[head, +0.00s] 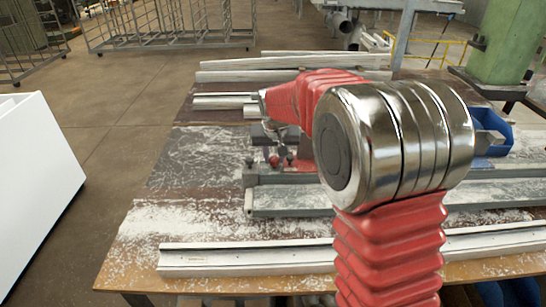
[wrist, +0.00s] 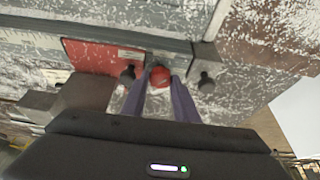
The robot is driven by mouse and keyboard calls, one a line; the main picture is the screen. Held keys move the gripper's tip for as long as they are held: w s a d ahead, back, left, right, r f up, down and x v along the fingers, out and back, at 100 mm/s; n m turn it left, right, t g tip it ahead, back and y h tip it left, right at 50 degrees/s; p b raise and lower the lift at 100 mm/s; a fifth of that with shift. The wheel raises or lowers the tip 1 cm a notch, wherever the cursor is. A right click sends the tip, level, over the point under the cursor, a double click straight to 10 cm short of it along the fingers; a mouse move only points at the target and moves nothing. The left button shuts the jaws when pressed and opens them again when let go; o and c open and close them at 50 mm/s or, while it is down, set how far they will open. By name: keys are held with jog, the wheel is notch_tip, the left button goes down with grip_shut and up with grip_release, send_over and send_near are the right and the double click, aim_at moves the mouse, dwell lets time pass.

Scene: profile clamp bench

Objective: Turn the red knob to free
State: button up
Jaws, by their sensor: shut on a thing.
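The red knob (wrist: 160,77) sits on the front of the clamp rail in the wrist view, between two dark knobs. My gripper (wrist: 161,82) has one finger on each side of the red knob and is shut on it. In the head view the red knob (head: 273,162) shows as a small red spot just below my gripper, left of my red arm. I cannot read any mark that tells the knob's setting.
One dark knob (wrist: 128,75) and another dark knob (wrist: 206,82) stand close on either side of the fingers. A red plate (wrist: 95,56) with a pale label lies beside them. A long pale profile (head: 245,258) lies along the bench front. A blue bin (head: 494,131) stands at right.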

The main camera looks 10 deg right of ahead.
jog(key=n+y, duration=0.1)
jog(key=n, duration=0.3)
jog(key=shift+w+d+r+y, duration=0.1)
jog(key=shift+d+y, duration=0.05)
jog(key=shift+y, duration=0.25)
jog(key=shift+d+n+g+y, duration=0.1)
jog(key=shift+n+g+y, duration=0.4)
jog(key=shift+n, duration=1.7)
jog(key=shift+y, duration=0.3)
jog(key=o, duration=1)
jog(key=shift+o, duration=0.2)
jog(key=v, duration=1.3)
jog(key=shift+s+r, duration=0.2)
jog(key=shift+r, duration=0.05)
